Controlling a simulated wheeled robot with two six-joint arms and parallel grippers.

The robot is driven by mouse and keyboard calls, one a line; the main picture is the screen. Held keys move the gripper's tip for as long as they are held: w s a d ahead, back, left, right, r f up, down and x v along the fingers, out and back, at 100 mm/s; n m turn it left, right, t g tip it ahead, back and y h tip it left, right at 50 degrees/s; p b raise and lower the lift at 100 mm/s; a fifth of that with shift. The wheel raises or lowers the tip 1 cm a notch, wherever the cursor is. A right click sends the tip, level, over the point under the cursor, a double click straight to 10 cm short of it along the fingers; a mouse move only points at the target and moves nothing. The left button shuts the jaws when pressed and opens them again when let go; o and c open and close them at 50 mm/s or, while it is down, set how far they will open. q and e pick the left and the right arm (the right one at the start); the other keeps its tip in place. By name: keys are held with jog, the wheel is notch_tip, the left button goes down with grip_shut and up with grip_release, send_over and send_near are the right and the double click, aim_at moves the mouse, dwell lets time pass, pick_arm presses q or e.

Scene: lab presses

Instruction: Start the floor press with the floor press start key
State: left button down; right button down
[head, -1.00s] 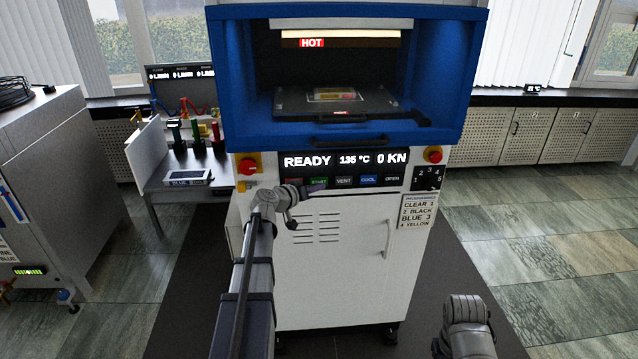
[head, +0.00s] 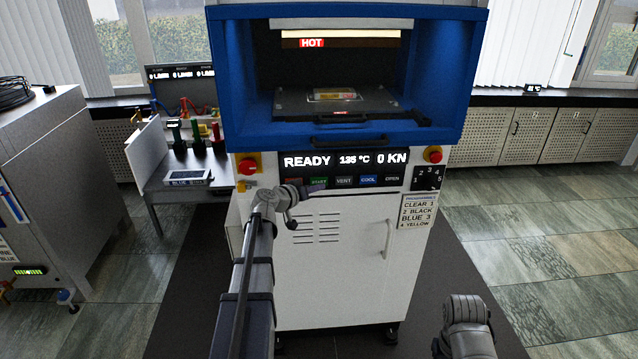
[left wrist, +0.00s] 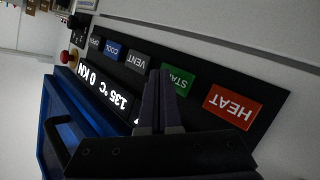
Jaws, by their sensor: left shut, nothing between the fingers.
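The floor press (head: 345,270) is a white cabinet with a blue chamber. Its display (head: 345,160) reads READY, 135 °C, 0 KN. The green start key (head: 319,181) is in the key row under the display, between HEAT and VENT. In the left wrist view the picture is turned over, and the start key (left wrist: 179,79) is partly behind my fingers. My left gripper (head: 320,187) is shut and empty, with its fingertips (left wrist: 160,76) over or just beside the start key. I cannot tell whether they touch it.
The red HEAT key (left wrist: 232,105) and grey VENT key (left wrist: 137,61) flank the start key. Red stop knobs (head: 247,166) (head: 433,154) sit on both sides of the panel. The chamber is open and marked HOT (head: 312,43), with a dark plate (head: 290,102) inside.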

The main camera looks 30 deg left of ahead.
pick_arm(q)
jog(key=shift+w, duration=0.1)
jog(key=shift+w+a, duration=0.2)
jog(key=shift+w, duration=0.1)
